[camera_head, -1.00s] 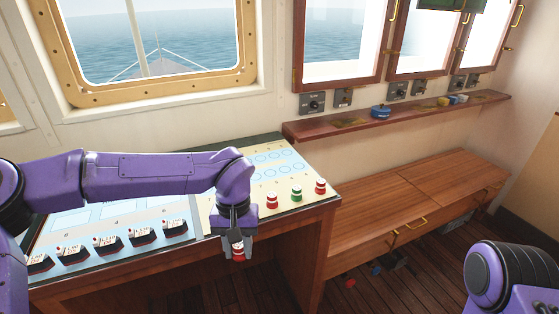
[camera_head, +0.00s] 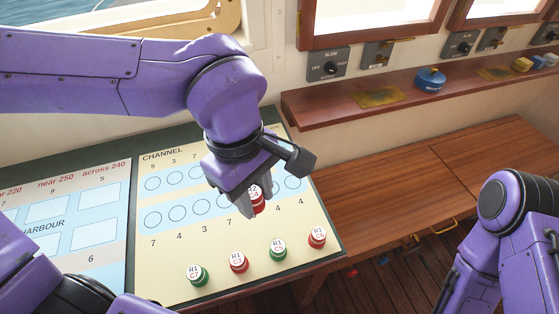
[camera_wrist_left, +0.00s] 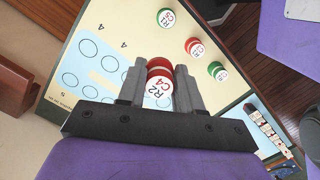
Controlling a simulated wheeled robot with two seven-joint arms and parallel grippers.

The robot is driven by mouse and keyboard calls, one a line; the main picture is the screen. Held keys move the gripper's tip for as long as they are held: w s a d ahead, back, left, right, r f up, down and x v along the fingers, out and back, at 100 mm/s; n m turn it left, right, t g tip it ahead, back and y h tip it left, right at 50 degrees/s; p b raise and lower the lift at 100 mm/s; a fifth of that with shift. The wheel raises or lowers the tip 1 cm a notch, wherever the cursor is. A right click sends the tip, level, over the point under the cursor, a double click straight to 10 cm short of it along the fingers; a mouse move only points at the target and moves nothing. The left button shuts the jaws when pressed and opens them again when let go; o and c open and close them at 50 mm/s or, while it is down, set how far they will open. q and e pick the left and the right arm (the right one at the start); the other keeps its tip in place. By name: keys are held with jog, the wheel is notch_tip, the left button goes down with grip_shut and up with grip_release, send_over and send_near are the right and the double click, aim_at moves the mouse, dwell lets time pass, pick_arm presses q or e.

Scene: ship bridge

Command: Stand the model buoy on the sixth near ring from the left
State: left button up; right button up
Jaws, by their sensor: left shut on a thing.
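The model buoy (camera_head: 257,203), red with a white top marked R2 C4, is held between the fingers of my left gripper (camera_head: 248,202). In the left wrist view the buoy (camera_wrist_left: 159,86) sits upright-looking between the two grey fingers (camera_wrist_left: 160,90). It is over the cream channel panel (camera_head: 220,265), at the near row of rings; whether it touches the panel cannot be told. A near ring (camera_head: 275,189), seemingly the sixth, shows just right of the buoy, partly hidden. The gripper hides some middle rings. My right gripper is outside the views.
Several other buoys stand along the panel's front edge: green (camera_head: 198,275), red (camera_head: 239,262), green (camera_head: 278,249) and red (camera_head: 317,237). A harbour panel (camera_head: 90,215) lies to the left. A shelf (camera_head: 340,112) with a blue pot (camera_head: 430,79) runs behind.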

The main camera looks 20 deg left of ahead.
pick_arm(q)
jog(key=w+f, duration=0.3)
jog(key=w, duration=0.1)
jog(key=w+f+p, duration=0.1)
jog(key=w+f, duration=0.2)
jog(key=w+a+f+p, duration=0.1)
jog(key=w+f, duration=0.1)
jog(key=w, duration=0.2)
jog(key=shift+w+a+f, duration=0.1)
jog(key=shift+w+f, duration=0.25)
jog(key=shift+f, duration=0.05)
jog(key=shift+s+a+f+p, duration=0.1)
jog(key=shift+s+f+p, duration=0.1)
jog(key=shift+f, duration=0.4)
jog(key=shift+s+f+p, duration=0.1)
jog(key=shift+f+p, duration=0.05)
jog(key=shift+f, duration=0.8)
jog(key=shift+w+f, duration=0.3)
jog(key=shift+s, duration=0.1)
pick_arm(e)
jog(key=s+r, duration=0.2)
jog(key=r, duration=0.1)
pick_arm(q)
jog(key=o, duration=1)
jog(key=shift+s, duration=0.1)
jog(key=shift+f, duration=0.1)
